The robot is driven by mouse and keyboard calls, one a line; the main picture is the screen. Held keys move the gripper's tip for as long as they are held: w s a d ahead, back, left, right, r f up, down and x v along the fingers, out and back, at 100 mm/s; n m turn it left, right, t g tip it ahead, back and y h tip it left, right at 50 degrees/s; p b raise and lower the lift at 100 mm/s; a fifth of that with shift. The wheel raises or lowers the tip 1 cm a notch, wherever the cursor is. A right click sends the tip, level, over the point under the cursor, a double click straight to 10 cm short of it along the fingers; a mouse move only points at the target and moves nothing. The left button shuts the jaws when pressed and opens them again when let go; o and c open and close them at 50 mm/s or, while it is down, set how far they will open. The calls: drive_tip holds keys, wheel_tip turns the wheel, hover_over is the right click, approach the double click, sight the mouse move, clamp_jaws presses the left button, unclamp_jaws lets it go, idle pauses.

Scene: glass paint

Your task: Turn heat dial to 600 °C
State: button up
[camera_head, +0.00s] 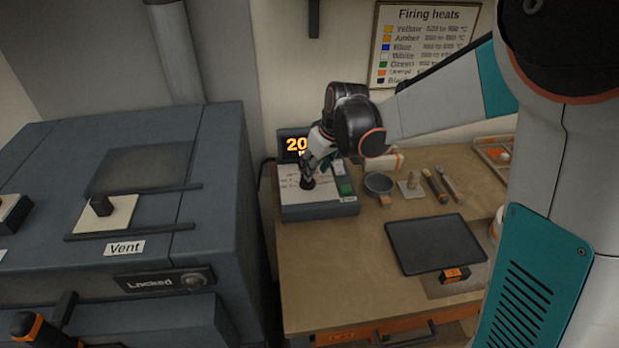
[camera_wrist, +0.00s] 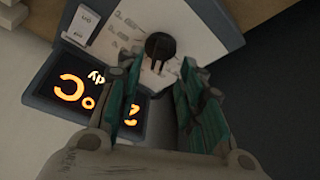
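The heat dial (camera_head: 308,183) is a small dark round knob on the pale top of the control box (camera_head: 320,210). In the wrist view the dial (camera_wrist: 160,46) shows beyond the fingertips, with faint printed marks around it. A display (camera_head: 291,146) behind the box glows orange and begins with "20"; the rest is hidden by my arm. In the wrist view the display (camera_wrist: 72,90) is upside down, with a degree C sign. My gripper (camera_wrist: 160,66) is open, its teal fingers apart and pointing at the dial. I cannot tell whether they touch it.
A green button (camera_head: 345,189) sits right of the dial. A bowl (camera_head: 378,183), tools (camera_head: 442,186) and a dark tray (camera_head: 436,244) lie on the bench (camera_head: 340,270). The grey kiln (camera_head: 120,240), labelled "Vent" and "Locked", stands left. A "Firing heats" chart (camera_head: 425,45) hangs behind.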

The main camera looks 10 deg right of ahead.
drive_tip(key=b+x, duration=0.1)
drive_tip(key=x, duration=0.4)
drive_tip(key=shift+w+f, duration=0.1)
drive_tip(key=shift+f, duration=0.1)
drive_tip(key=shift+c, duration=0.6)
clamp_jaws()
